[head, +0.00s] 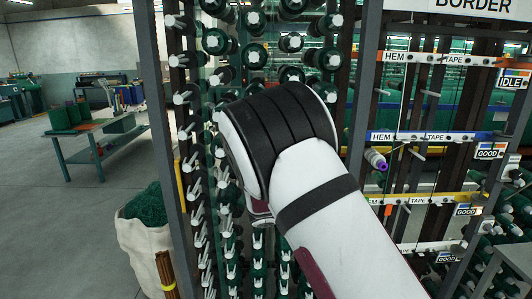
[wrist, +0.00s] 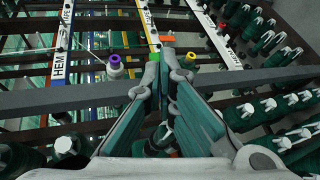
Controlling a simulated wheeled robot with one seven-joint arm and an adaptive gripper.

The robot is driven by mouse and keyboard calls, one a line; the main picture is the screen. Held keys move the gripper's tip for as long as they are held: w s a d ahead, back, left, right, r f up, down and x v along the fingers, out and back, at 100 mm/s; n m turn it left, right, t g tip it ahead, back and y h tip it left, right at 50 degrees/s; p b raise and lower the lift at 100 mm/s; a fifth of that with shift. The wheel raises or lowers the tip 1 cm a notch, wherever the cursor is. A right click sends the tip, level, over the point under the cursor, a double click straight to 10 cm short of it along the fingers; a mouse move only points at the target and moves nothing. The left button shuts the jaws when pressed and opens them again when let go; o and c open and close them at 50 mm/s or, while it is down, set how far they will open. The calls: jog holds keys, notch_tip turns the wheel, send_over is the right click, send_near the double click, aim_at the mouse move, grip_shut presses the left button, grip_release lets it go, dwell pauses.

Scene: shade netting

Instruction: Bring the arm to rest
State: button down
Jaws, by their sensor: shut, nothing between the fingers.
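My arm (head: 315,205), white with black and dark red bands, fills the middle of the head view. It is raised and bent in front of the spool rack. My gripper is hidden behind it there. In the wrist view my gripper (wrist: 165,75) shows from behind, its grey and green fingers brought together at the tips. I see nothing held between them.
A creel of green spools (head: 255,55) stands close behind my arm. To the right is the labelled border rack (head: 440,135) with a purple-tipped cone (head: 376,158); the cone also shows in the wrist view (wrist: 115,65). A sack (head: 148,250) and open floor lie left.

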jog(key=s+d+r+m+g+y, duration=0.25)
jog(key=s+r, duration=0.25)
jog(key=s, duration=0.3)
jog(key=s+d+r+m+g+y, duration=0.25)
jog(key=s+r+y, duration=0.2)
jog(key=s, duration=0.45)
jog(key=s+a+r+t+y, duration=0.2)
jog(key=s+a+r+y, duration=0.1)
jog(key=s, duration=0.6)
jog(key=s+a+r+t+y, duration=0.2)
jog(key=s+a+r+y, duration=0.1)
jog(key=s, duration=0.7)
jog(key=shift+a+r+m+t, duration=0.4)
jog(key=shift+a+r, duration=0.15)
jog(key=shift+s, duration=0.1)
